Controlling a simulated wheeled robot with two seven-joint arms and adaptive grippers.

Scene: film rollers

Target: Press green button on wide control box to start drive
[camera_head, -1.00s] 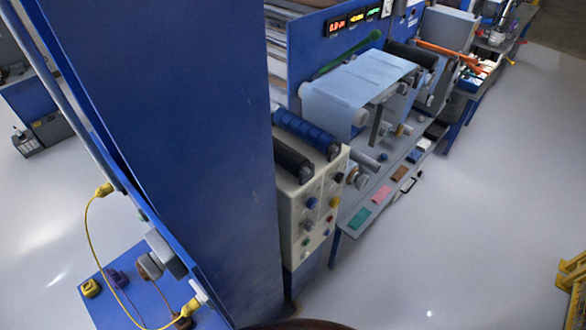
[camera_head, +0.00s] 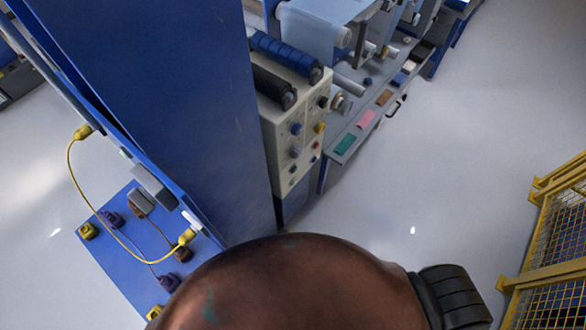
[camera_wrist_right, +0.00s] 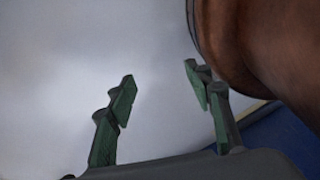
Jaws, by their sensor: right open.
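The wide control box (camera_head: 290,120) is a cream panel in the middle of the head view, just right of the tall blue column. Its front carries several coloured knobs and buttons, blue, yellow, red and green. A small green button (camera_head: 293,169) appears low on the left of the panel, too small to see in detail. My right gripper (camera_wrist_right: 160,77) shows only in the right wrist view. Its green-padded fingers are spread, with nothing between them but pale floor behind. The control box does not show in that view. My left gripper is not in view.
A blue column (camera_head: 200,110) stands left of the box. A blue board (camera_head: 105,250) with yellow cables and plugs lies lower left. Rollers and a grey shelf (camera_head: 350,130) with coloured swatches extend behind. Yellow mesh fencing (camera_head: 560,250) stands right. Floor between is clear.

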